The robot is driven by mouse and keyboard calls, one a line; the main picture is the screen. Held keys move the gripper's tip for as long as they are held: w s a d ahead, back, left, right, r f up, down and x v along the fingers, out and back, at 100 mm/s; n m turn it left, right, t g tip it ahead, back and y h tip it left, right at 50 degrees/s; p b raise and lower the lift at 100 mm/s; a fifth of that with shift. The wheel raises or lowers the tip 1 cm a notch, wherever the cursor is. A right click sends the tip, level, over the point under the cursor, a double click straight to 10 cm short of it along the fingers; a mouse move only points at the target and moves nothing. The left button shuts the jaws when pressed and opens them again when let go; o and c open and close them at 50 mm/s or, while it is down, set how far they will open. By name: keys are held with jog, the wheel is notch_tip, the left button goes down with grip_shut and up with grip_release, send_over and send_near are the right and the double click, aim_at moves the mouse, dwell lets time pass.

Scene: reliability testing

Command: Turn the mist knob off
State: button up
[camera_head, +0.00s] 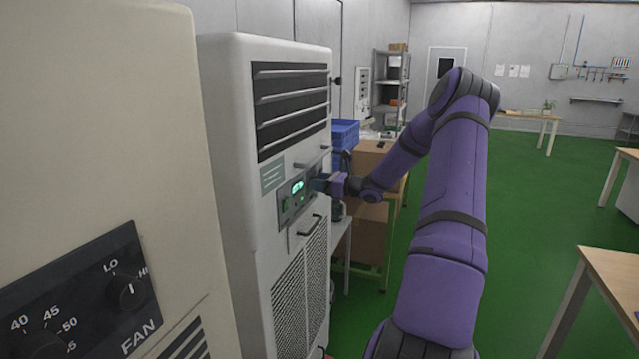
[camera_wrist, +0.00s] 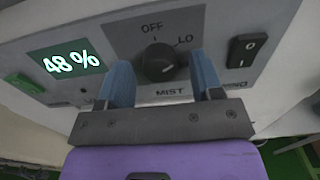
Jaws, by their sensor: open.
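The black mist knob (camera_wrist: 157,63) is in the middle of the wrist view, on a grey panel, with "OFF" printed above it, "LO" to its upper right and "MIST" below. A small pale mark shows on its lower right face; I cannot tell for sure where it points. My gripper (camera_wrist: 162,80) is open, with one blue finger on each side of the knob; whether they touch it is unclear. In the head view my gripper (camera_head: 322,185) is at the control panel (camera_head: 284,205) of the white cabinet (camera_head: 235,150) and hides the knob.
A lit "48 %" display (camera_wrist: 70,61) and a green button (camera_wrist: 25,84) are left of the knob, a black rocker switch (camera_wrist: 245,50) right. A beige machine with a fan knob (camera_head: 126,292) stands near left. Boxes (camera_head: 372,160) are behind my gripper; green floor (camera_head: 540,200) is open at right.

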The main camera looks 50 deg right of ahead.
jog(key=c, duration=0.9)
jog(key=shift+n, duration=0.5)
jog(key=n, duration=1)
jog(key=shift+d+n, duration=0.1)
jog(key=shift+n, duration=0.6)
jog(key=o, duration=0.9)
